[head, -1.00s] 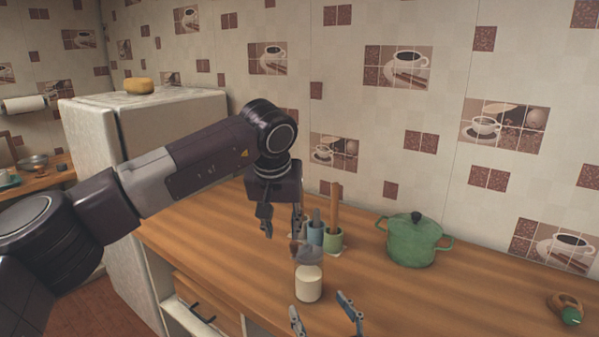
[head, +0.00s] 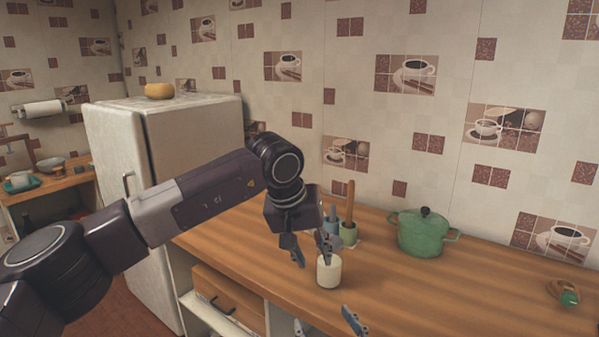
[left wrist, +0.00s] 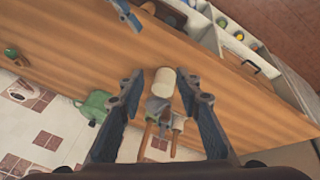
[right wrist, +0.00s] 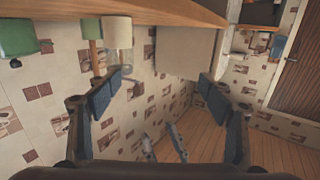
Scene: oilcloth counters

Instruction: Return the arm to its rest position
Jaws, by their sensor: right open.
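My left gripper (head: 311,250) hangs from the left arm over the counter, close to a white jar (head: 328,271). Its two fingers are spread apart and hold nothing. In the left wrist view the jar (left wrist: 161,81) shows beyond the gap between the fingers (left wrist: 160,92). My right gripper (head: 354,320) shows only in part at the bottom edge of the head view, low in front of the jar. In the right wrist view its fingers (right wrist: 157,92) are wide apart and empty. The rest of the right arm is out of the head view.
A white fridge (head: 195,135) stands at left.

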